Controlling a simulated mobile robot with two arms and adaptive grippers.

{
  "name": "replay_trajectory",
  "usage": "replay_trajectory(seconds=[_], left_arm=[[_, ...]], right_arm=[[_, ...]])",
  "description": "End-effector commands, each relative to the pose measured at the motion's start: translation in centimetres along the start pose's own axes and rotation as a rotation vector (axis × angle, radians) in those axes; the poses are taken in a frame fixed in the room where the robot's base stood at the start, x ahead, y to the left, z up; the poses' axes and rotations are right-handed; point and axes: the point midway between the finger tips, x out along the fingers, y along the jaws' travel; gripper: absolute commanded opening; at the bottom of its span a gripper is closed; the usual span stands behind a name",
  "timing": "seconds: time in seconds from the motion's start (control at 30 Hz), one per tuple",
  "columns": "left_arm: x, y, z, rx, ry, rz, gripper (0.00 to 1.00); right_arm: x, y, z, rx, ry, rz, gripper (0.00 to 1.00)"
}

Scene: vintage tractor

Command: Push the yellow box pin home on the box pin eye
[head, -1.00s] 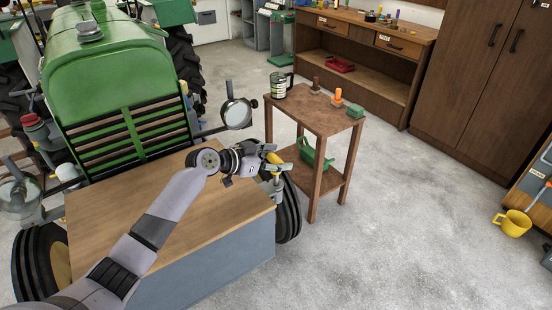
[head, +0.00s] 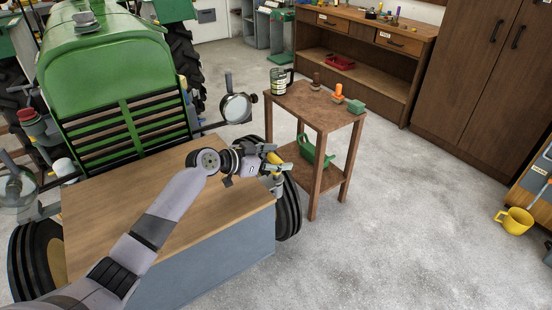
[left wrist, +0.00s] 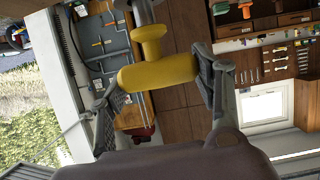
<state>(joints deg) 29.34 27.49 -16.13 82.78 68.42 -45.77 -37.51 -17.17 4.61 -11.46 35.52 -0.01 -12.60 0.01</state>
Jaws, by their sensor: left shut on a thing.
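The yellow box pin (left wrist: 158,73) lies crosswise between the fingers of my left gripper (left wrist: 160,82) in the left wrist view, one pad at each end. A yellow stub (left wrist: 151,40) stands up from its bar towards a grey rod-like part (left wrist: 145,10) at the top edge. I cannot tell whether that part is the box pin eye, or whether the stub touches it. In the head view the yellow pin (head: 273,158) shows at my left gripper (head: 264,163), beside the tractor's right front wheel. The gripper hides the parts around it. My right gripper is out of view.
A wooden deck (head: 150,205) lies under my left arm, in front of the green tractor (head: 110,65). A round lamp (head: 236,108) stands behind the gripper. A brown side table (head: 315,106) with a mug and small items stands to the right. The right floor is mostly clear.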

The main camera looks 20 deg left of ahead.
Motion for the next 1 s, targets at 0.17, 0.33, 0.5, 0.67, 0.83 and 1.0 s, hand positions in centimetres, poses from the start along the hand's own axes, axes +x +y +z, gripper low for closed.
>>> replay_trajectory(seconds=[0.17, 0.33, 0.5, 0.67, 0.83, 1.0], left_arm=[[0.2, 0.0, 0.5, 0.000, 0.002, -0.001, 0.25], [0.4, 0.0, 0.9, 0.000, 0.001, -0.001, 0.25], [0.5, 0.0, 1.2, 0.000, 0.001, 0.000, 0.25], [0.7, 0.0, 1.6, 0.000, 0.001, 0.000, 0.25], [0.8, 0.0, 1.9, 0.000, 0.002, -0.001, 0.60], [0.8, 0.0, 1.8, 0.000, 0.001, 0.000, 0.71]], right_arm=[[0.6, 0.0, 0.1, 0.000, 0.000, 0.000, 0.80], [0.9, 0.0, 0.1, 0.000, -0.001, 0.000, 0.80], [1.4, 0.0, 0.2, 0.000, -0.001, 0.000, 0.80], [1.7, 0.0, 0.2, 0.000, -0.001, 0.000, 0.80], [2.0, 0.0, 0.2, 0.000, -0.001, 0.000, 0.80], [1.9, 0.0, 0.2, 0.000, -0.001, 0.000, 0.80]])
